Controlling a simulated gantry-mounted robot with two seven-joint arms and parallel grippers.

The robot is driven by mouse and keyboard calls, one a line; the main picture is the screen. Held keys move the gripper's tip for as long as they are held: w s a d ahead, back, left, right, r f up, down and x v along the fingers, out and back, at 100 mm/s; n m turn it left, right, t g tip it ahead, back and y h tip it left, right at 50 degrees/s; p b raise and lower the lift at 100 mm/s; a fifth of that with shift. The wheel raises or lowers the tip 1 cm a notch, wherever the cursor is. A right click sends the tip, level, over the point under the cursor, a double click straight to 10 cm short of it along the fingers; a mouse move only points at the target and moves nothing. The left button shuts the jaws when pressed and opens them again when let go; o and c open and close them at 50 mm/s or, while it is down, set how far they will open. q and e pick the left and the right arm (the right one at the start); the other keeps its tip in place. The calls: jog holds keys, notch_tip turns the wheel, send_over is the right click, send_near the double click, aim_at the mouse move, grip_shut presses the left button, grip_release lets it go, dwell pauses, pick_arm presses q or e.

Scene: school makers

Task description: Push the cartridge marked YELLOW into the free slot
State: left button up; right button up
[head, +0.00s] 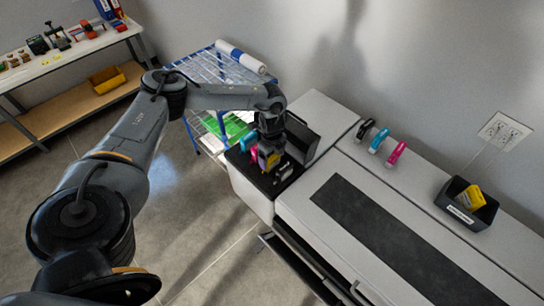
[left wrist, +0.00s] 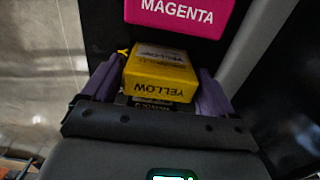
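The yellow cartridge (left wrist: 160,78), its YELLOW label upside down in the left wrist view, sits between the two fingers of my left gripper (left wrist: 160,90). The fingers lie against its sides. In the head view the yellow cartridge (head: 268,161) shows just below my left gripper (head: 270,145), over the black cartridge bay (head: 284,178) at the printer's left end. A magenta cartridge (left wrist: 178,14) stands beyond it in the wrist view. A cyan cartridge (head: 248,141) is in the bay. The free slot and the yellow cartridge's lower end are hidden. My right gripper is out of view.
An upright dark cover (head: 300,136) stands behind the bay. Black (head: 366,130), cyan (head: 379,140) and magenta (head: 397,153) items lie along the printer's back ledge. A black bin (head: 484,214) holds a yellow item (head: 470,198). A blue wire rack (head: 215,68) stands behind my arm.

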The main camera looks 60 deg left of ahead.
pick_arm(q)
jog(key=shift+o, duration=0.8)
